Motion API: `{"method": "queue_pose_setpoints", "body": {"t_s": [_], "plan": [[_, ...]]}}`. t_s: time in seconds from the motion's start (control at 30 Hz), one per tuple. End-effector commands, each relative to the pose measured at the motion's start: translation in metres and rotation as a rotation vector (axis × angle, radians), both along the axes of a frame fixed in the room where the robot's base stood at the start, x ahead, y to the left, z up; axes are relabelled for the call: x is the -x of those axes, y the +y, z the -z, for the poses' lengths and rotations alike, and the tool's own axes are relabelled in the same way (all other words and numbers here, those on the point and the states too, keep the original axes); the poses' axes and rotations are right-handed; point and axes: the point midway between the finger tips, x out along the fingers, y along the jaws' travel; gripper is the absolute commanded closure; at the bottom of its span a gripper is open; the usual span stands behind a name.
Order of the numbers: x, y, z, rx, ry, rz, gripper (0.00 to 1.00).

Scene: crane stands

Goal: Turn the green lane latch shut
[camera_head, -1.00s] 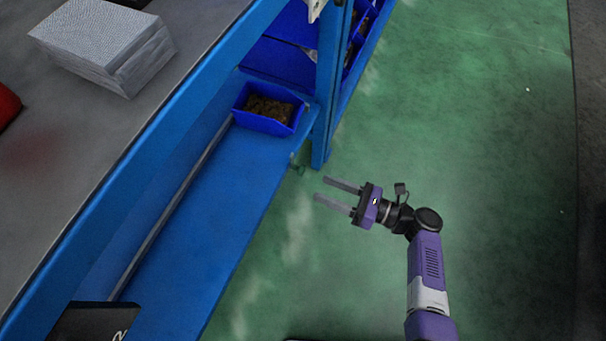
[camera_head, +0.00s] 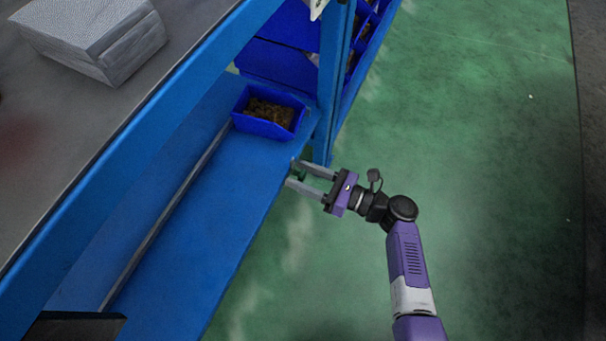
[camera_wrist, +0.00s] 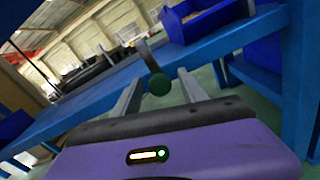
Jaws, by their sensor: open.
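The green lane latch (camera_head: 299,174) is a small green-knobbed piece at the front edge of the blue shelf, near the blue upright post. The latch's pivot is hard to make out in the head view.
A blue bin (camera_head: 268,112) of brown pieces stands on the blue shelf (camera_head: 215,195) behind the latch. The blue post (camera_head: 331,85) rises close beside my gripper. A grey block (camera_head: 95,35) lies on the upper surface. The green floor (camera_head: 480,150) on the right is clear.

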Motion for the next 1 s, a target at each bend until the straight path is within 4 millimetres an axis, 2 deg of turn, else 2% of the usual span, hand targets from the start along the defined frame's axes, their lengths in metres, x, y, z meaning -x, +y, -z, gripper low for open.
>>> {"method": "queue_pose_setpoints", "body": {"t_s": [0.1, 0.13, 0.37, 0.4, 0.97, 1.0], "plan": [[0.0, -0.0001, -0.0003, 0.0, 0.0, 0.0, 0.5], [0.0, -0.0002, -0.0003, 0.0, 0.0, 0.0, 0.54], [0.0, -0.0004, -0.0003, 0.0, 0.0, 0.0, 0.99], [0.0, -0.0005, -0.0003, 0.0, 0.0, 0.0, 1.0], [-0.0001, -0.0008, -0.0003, 0.03, -0.087, 0.0, 1.0], [-0.0001, -0.0008, -0.0003, 0.03, -0.087, 0.0, 0.7]]}}
